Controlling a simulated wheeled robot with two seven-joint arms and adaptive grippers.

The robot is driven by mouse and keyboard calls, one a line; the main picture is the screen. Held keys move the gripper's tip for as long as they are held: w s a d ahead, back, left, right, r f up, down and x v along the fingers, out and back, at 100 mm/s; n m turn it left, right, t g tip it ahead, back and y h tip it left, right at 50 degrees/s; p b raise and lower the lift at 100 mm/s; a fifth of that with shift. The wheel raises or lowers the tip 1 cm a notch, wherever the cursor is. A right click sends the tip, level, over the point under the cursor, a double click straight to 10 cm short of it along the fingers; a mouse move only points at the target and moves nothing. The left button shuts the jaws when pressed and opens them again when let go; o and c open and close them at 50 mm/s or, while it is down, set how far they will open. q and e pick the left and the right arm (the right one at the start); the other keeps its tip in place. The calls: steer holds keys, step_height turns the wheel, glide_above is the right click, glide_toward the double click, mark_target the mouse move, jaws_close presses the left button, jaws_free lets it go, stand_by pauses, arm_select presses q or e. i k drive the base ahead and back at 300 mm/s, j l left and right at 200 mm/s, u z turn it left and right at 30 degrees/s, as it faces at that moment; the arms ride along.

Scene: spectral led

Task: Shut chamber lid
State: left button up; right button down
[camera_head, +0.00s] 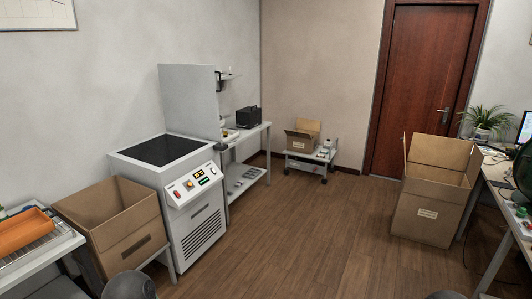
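The chamber is a light grey floor-standing cabinet (195,215) left of centre, with a dark top opening (158,149). Its lid (187,100) is a flat grey panel standing upright along the far right edge of the top, so the chamber is open. The front has a control panel (192,184) with buttons and lit displays, and vents below. Neither of my grippers is in view. Only dark rounded parts, likely of my own arms, show at the bottom edge.
An open cardboard box (122,238) stands close left of the chamber, beside a table with an orange tray (26,232). A side table (252,131) stands behind the chamber. A tall open box (428,208) is at right. The wooden floor (305,225) between is clear.

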mark_target(190, 91)
steer(key=i+u, duration=0.1)
steer(key=i, duration=0.45)
steer(key=i+l+u, duration=0.15)
steer(key=i, duration=0.35)
steer(key=i+l+u, duration=0.1)
steer(key=i, duration=0.4)
steer(key=i+l+u, duration=0.15)
steer(key=i, duration=0.4)
